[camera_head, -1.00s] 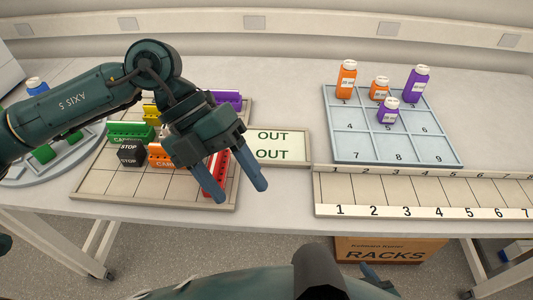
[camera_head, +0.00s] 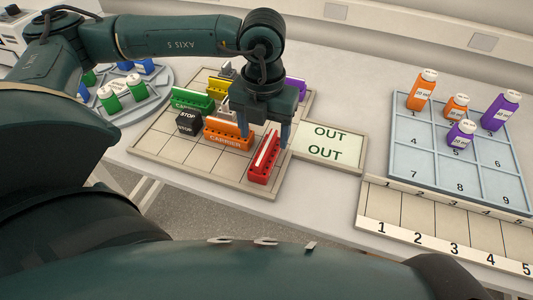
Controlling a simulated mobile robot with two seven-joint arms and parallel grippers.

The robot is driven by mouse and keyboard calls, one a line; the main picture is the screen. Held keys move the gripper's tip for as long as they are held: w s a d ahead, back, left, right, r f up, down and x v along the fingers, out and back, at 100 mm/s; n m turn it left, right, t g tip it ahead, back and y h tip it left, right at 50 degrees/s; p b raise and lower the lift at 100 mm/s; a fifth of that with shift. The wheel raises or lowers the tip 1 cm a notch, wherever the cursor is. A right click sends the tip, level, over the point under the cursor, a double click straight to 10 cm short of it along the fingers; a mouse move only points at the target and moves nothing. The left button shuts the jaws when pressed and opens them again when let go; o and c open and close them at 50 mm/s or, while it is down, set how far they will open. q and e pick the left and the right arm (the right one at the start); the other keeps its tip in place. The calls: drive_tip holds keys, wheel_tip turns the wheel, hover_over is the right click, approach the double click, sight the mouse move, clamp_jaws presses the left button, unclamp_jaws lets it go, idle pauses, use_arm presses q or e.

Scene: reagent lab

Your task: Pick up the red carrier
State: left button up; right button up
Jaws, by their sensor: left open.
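The red carrier (camera_head: 264,171) stands on the gridded tray (camera_head: 192,152), near the tray's right edge, with a pale strip along its top. My left gripper (camera_head: 265,131) is open and points down at the far end of the red carrier. One finger is on the left side of it, by the orange carrier, and the other is on the right side. Whether the fingers touch the red carrier cannot be told. The gripper body hides part of the tray behind. My right gripper is not in view.
The orange carrier (camera_head: 228,134) stands close on the left, with a black STOP block (camera_head: 188,123) and a green carrier (camera_head: 190,100) beyond. The OUT plate (camera_head: 329,147) lies right of the tray. A numbered blue-grey rack (camera_head: 436,160) holds orange and purple bottles.

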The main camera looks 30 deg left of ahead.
sight(266, 146)
use_arm(q)
drive_tip(key=f, duration=0.2)
drive_tip(key=f+p, duration=0.1)
drive_tip(key=f, duration=0.2)
drive_tip(key=shift+w+d, duration=0.1)
drive_tip(key=shift+w, duration=0.1)
drive_tip(key=c, duration=1.1)
